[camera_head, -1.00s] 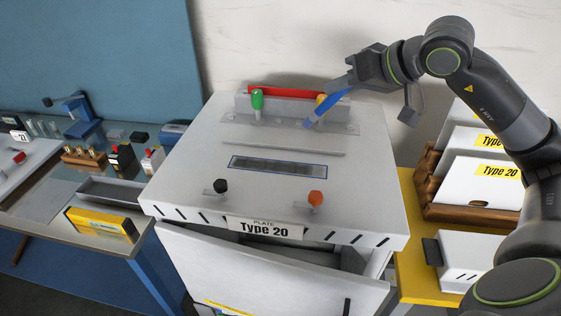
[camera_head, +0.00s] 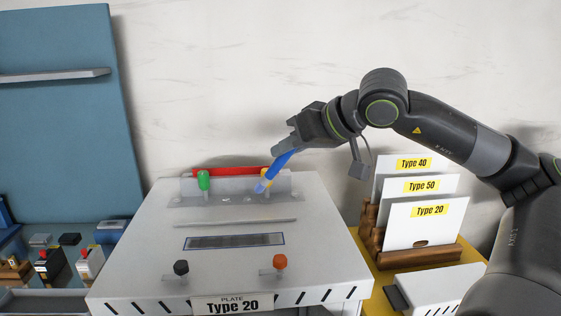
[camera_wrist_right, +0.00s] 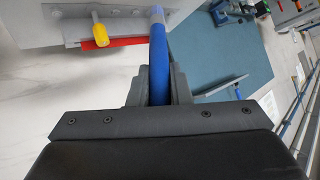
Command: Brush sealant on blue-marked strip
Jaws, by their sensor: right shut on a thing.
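My right gripper (camera_head: 285,148) is shut on a blue brush (camera_head: 279,168). It holds the brush tilted, tip down to the left, over the back of the white plate unit (camera_head: 130,245). The brush also shows between the jaws in the right wrist view (camera_wrist_right: 159,62). Its pale tip is near the rear bracket; I cannot tell whether it touches. The blue-outlined strip (camera_head: 235,241) is a dark, narrow rectangle on the unit's top, in front of the brush and apart from it. My left gripper is not in view.
A green knob (camera_head: 204,180), a red bar (camera_head: 222,171) and a yellow knob (camera_wrist_right: 100,35) stand at the rear bracket. Black (camera_head: 181,267) and orange (camera_head: 280,262) knobs stand in front of the strip. A rack (camera_head: 370,235) of labelled white plates stands on the right.

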